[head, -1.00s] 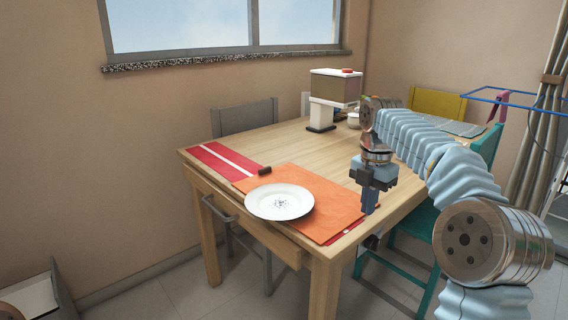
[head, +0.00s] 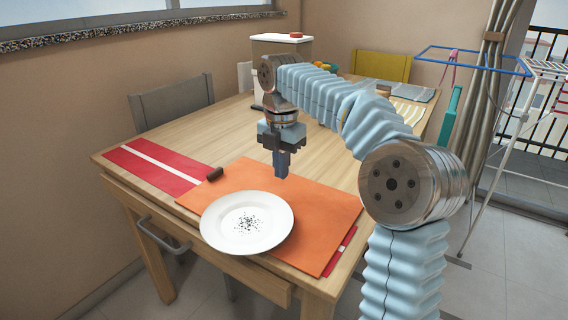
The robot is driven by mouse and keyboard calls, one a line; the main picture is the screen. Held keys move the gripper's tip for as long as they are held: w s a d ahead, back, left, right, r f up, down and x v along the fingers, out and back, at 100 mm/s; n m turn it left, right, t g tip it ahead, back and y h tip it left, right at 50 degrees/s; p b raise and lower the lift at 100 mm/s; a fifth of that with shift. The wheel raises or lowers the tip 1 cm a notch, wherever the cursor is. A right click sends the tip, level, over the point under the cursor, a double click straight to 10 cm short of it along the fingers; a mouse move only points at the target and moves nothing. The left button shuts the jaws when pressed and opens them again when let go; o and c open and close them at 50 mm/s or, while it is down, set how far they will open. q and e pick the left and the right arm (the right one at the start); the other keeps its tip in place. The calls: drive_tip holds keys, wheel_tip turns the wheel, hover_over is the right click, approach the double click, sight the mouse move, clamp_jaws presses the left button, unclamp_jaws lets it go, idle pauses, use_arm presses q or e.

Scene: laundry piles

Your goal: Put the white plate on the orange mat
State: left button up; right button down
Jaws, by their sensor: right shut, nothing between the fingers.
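The white plate (head: 262,209), with dark specks at its centre, lies on the front left part of the orange mat (head: 318,205). Its front left rim reaches past the mat's edge, near the table's front edge. My right gripper (head: 282,172) points down above the back part of the mat, behind the plate and apart from it. It is shut and holds nothing. My left gripper is not in view.
A red mat with a white stripe (head: 150,166) lies on the left of the wooden table (head: 190,138). A small dark cylinder (head: 215,174) lies beside the orange mat. A box-like appliance (head: 270,46) stands at the back. Chairs surround the table; a drying rack (head: 535,120) stands at right.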

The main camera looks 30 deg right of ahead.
sight(263, 197)
drive_tip(key=s+a, duration=0.1)
drive_tip(key=a, duration=0.3)
drive_tip(key=s+a, duration=0.1)
drive_tip(key=a, duration=0.1)
drive_tip(key=shift+s+a+b, duration=0.15)
drive_tip(key=shift+s+b, duration=0.15)
drive_tip(key=shift+s, duration=0.05)
drive_tip(key=shift+s+a+f, duration=0.15)
drive_tip(key=shift+a+f, duration=0.1)
drive_tip(key=shift+f, duration=0.6)
